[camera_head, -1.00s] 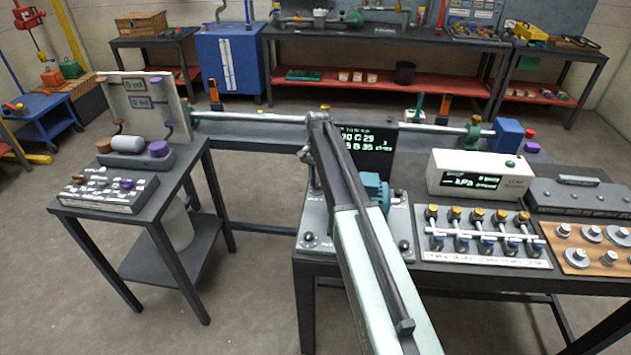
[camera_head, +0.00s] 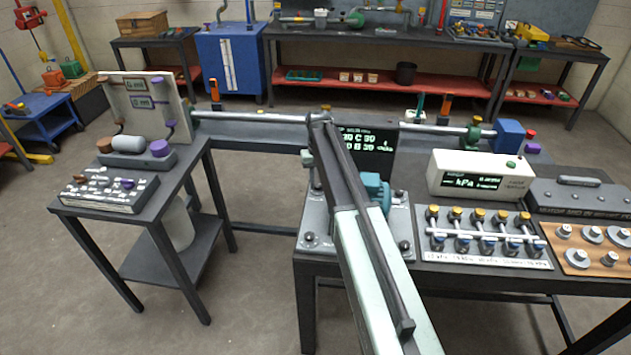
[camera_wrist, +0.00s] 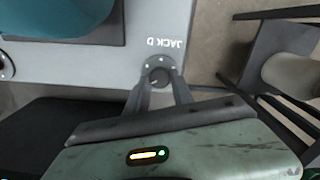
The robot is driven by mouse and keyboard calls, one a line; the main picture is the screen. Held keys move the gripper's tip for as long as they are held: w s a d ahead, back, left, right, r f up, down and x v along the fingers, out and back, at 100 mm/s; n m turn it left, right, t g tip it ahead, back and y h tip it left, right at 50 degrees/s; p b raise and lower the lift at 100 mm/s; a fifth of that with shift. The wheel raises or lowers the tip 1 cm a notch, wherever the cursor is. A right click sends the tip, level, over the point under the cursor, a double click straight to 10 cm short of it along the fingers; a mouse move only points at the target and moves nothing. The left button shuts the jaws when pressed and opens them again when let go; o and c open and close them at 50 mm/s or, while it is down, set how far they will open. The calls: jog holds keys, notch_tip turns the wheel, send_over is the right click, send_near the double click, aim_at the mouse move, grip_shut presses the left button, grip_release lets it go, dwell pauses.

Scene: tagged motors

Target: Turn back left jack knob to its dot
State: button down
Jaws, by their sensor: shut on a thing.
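The jack knob (camera_wrist: 160,73) is a small dark round knob on the grey plate (camera_wrist: 105,62), in the middle of the wrist view. Small pale dots lie around its far rim, and the label "JACK D" is printed beside it, upside down. My gripper (camera_wrist: 161,86) is shut on this knob, one finger on each side. The knob's pointer is too small to read with certainty. In the head view my arm hides the knob; the plate (camera_head: 322,222) shows below it, with the teal motor (camera_head: 376,190) on top.
Front left (camera_head: 313,237) and front right (camera_head: 404,245) knobs stand on the plate. A dark display (camera_head: 366,141) stands behind the motor. A kPa meter (camera_head: 472,176) and valve panel (camera_head: 485,238) are to the right. A side table (camera_head: 195,165) stands left, across a floor gap.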

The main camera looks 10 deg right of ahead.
aim_at(318, 184)
jog(key=shift+w+a, duration=0.1)
jog(key=shift+w, duration=0.05)
dwell(0.3)
jog(key=c, duration=1.1)
grip_release()
notch_tip(318, 184, up, 8)
jog(key=p, duration=0.8)
jog(key=shift+f, duration=0.1)
